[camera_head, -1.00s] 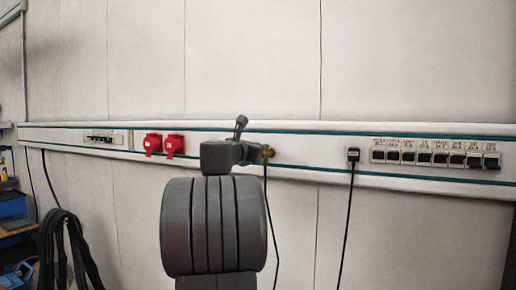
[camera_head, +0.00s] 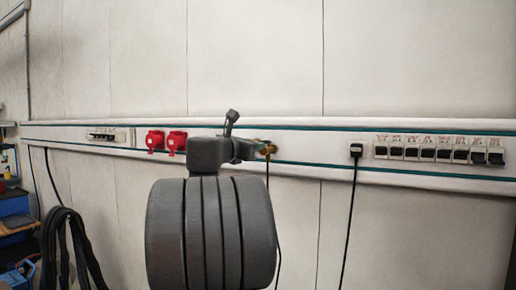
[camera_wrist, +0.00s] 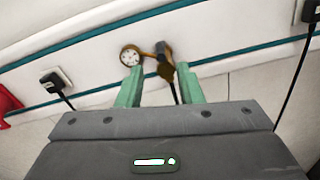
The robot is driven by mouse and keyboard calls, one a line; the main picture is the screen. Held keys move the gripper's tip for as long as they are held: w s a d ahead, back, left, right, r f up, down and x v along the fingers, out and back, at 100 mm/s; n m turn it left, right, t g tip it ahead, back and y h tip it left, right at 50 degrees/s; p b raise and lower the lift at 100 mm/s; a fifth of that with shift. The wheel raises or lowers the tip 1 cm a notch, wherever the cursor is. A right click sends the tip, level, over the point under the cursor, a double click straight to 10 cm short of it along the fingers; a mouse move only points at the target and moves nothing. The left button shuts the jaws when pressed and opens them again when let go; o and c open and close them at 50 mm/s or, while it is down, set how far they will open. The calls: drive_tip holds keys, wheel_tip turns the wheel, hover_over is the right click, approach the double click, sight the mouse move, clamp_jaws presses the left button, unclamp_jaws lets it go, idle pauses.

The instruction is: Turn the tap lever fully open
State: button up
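The tap is a small brass fitting (camera_wrist: 166,70) on the wall rail, with a round white gauge (camera_wrist: 130,56) at its left and a dark hose hanging below. A thin orange-brown bar runs between gauge and fitting; I cannot tell surely which part is the lever. In the head view the brass tap (camera_head: 267,149) shows just right of my arm's end. My gripper (camera_wrist: 158,72) is open, its two green fingers apart and pointing at the tap, which appears between the fingertips. I cannot tell whether they touch it. The head view hides the fingers behind my arm.
The white rail (camera_head: 320,150) with teal stripes runs along the wall. It carries red sockets (camera_head: 155,141), a black plug with cable (camera_head: 356,150) and a row of switches (camera_head: 439,151). Black cables (camera_head: 66,245) hang at the lower left, beside a blue-items shelf.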

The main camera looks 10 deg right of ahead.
sight(265, 142)
drive_tip(key=b+v, duration=0.1)
drive_tip(key=v, duration=0.7)
drive_tip(key=shift+s+a, duration=0.15)
drive_tip(key=shift+s, duration=0.1)
drive_tip(key=p+x, duration=0.2)
drive_tip(key=x, duration=1.2)
drive_tip(key=shift+p, duration=0.4)
drive_tip(key=shift+s, duration=0.1)
